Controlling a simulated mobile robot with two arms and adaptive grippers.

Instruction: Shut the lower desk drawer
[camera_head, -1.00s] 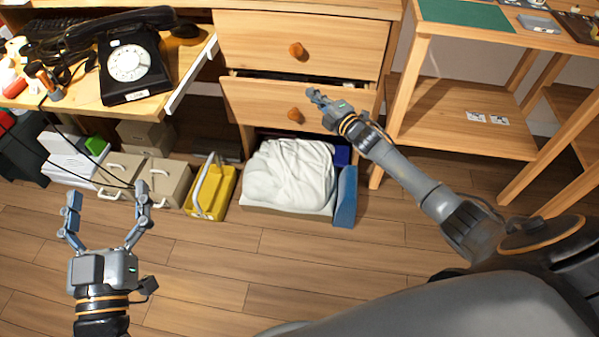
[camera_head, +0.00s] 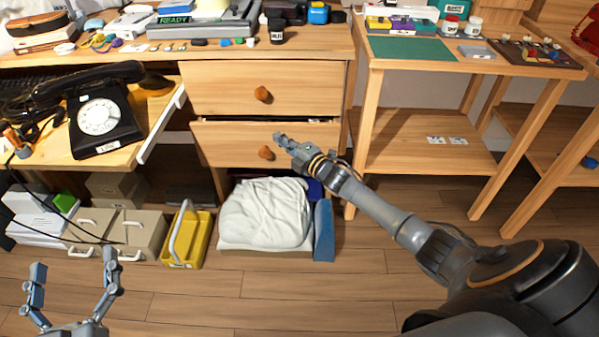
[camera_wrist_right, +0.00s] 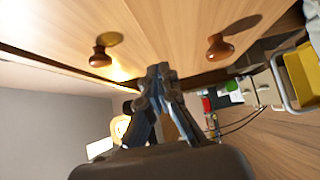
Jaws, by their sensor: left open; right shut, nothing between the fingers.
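The lower desk drawer (camera_head: 225,143) is a light wood front with a round orange-brown knob (camera_head: 265,153). A thin dark gap shows along its top edge, so it stands slightly out. My right gripper (camera_head: 279,138) is shut and empty, its fingertips at the drawer front just right of and above the knob; contact is hard to tell. In the right wrist view the shut fingers (camera_wrist_right: 159,72) are beside the drawer fronts, with the lower knob (camera_wrist_right: 219,47) to their right. My left gripper (camera_head: 74,262) is open and empty at the lower left, over the floor.
The upper drawer (camera_head: 220,88) looks closed. Below the lower drawer are a white cloth bundle (camera_head: 265,212), a blue panel (camera_head: 323,230) and a yellow carrier (camera_head: 196,240). A black dial phone (camera_head: 100,115) sits on the pulled-out shelf at left. A side table (camera_head: 425,160) stands right of the desk.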

